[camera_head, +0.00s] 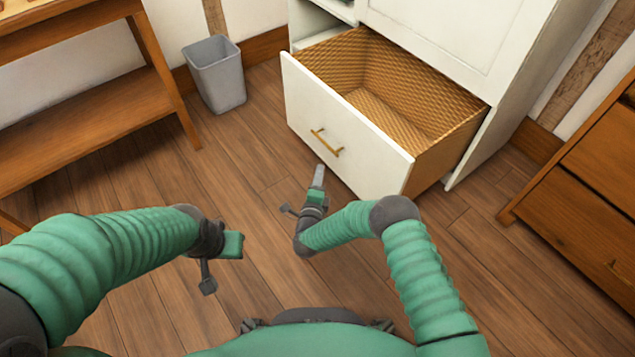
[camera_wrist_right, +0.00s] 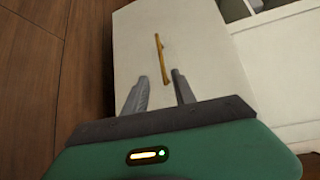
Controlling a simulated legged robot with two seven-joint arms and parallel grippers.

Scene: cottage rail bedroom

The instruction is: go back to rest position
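My right gripper (camera_head: 318,178) is in front of the white drawer (camera_head: 352,135), short of its brass handle (camera_head: 327,143). In the right wrist view, its two grey fingers (camera_wrist_right: 160,90) are spread apart with nothing between them. The handle (camera_wrist_right: 161,60) shows beyond the fingertips, apart from them. The drawer is pulled out and looks empty, with a woven-patterned inside. My left gripper (camera_head: 233,244) hangs over the floor at the left; its fingers are hard to make out.
A white cabinet (camera_head: 450,35) holds the open drawer. A grey bin (camera_head: 216,75) stands by the wall. A wooden table (camera_head: 85,125) is at the left and a wooden dresser (camera_head: 585,200) at the right. The wooden floor (camera_head: 265,150) between is clear.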

